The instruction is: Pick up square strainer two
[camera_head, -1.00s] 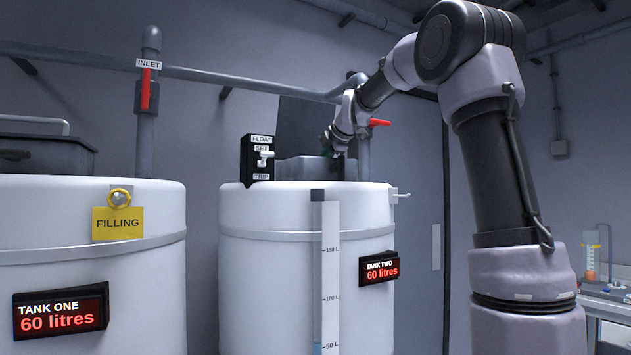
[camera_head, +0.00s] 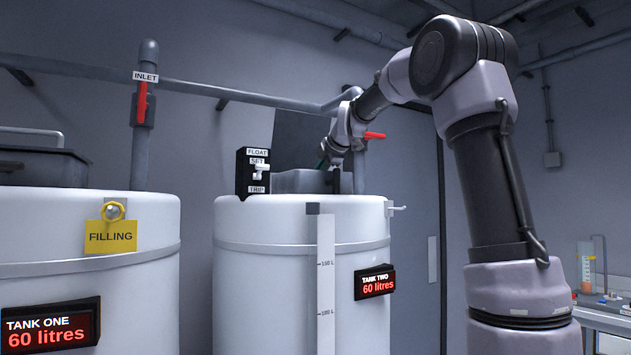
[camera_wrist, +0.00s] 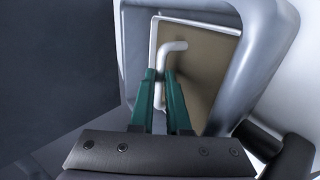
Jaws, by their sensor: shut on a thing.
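Square strainer two shows in the wrist view as a tan square panel (camera_wrist: 205,75) with a pale rim and a bent light-grey handle (camera_wrist: 173,47). It sits within the grey square opening of the hopper (camera_wrist: 279,45). My gripper (camera_wrist: 160,80) has green fingers shut on the handle. The fingers cover the handle's lower part. In the head view, my gripper (camera_head: 323,163) is at the grey hopper (camera_head: 300,181) on top of tank two (camera_head: 285,225). The strainer is hidden there, and I cannot tell whether it is lifted clear of its seat.
A black float switch (camera_head: 253,173) stands left of the hopper. A pipe with a red valve handle (camera_head: 374,136) rises close behind my wrist. Tank one (camera_head: 85,240), with a yellow FILLING tag (camera_head: 110,237), stands at left. A bench (camera_head: 605,315) is at right.

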